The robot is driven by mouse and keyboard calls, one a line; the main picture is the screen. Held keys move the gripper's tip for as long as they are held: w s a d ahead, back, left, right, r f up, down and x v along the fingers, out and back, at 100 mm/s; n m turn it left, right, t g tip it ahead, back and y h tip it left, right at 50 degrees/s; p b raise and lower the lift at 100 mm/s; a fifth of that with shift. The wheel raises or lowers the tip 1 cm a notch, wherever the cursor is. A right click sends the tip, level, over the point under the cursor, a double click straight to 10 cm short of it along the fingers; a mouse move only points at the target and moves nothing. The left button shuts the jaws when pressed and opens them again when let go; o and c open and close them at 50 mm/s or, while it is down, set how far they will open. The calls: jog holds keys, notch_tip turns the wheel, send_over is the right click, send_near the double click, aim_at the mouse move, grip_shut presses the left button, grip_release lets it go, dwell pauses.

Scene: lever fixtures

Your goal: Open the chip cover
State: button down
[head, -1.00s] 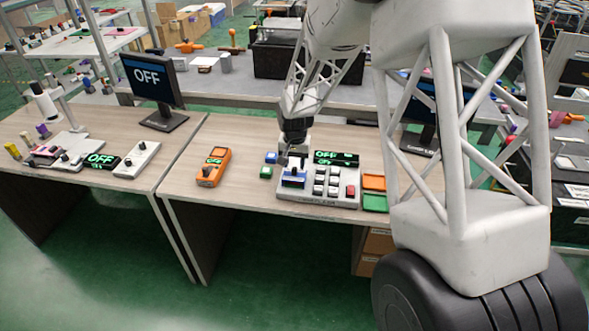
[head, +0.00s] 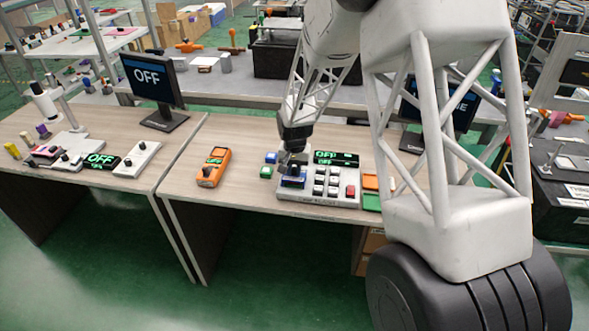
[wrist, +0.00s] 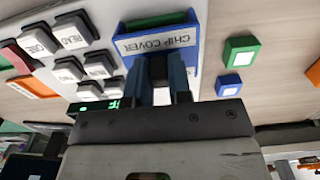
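The chip cover (wrist: 158,42) is a blue-edged piece with a white "CHIP COVER" label and a black knob. A green strip shows beyond the label within the blue frame in the wrist view. My gripper (wrist: 160,72) has its two dark blue fingers on either side of the black knob, apparently touching it. In the head view my gripper (head: 292,161) is small and its fingertips are hard to make out.
Several white buttons (wrist: 98,65) and a red button (head: 351,191) stand beside the cover, with a green "OFF" display (head: 336,158) behind. Loose green (head: 266,172) and blue (head: 270,158) blocks and an orange meter (head: 213,167) lie left. Orange and green trays (head: 371,202) lie right.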

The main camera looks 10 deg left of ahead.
jog(key=w, duration=0.8)
jog(key=c, duration=1)
grip_release()
jog(key=shift+s, duration=0.1)
jog(key=shift+c, duration=0.2)
jog(key=shift+r, duration=0.1)
notch_tip(320, 180, up, 8)
jog(key=shift+f, duration=0.2)
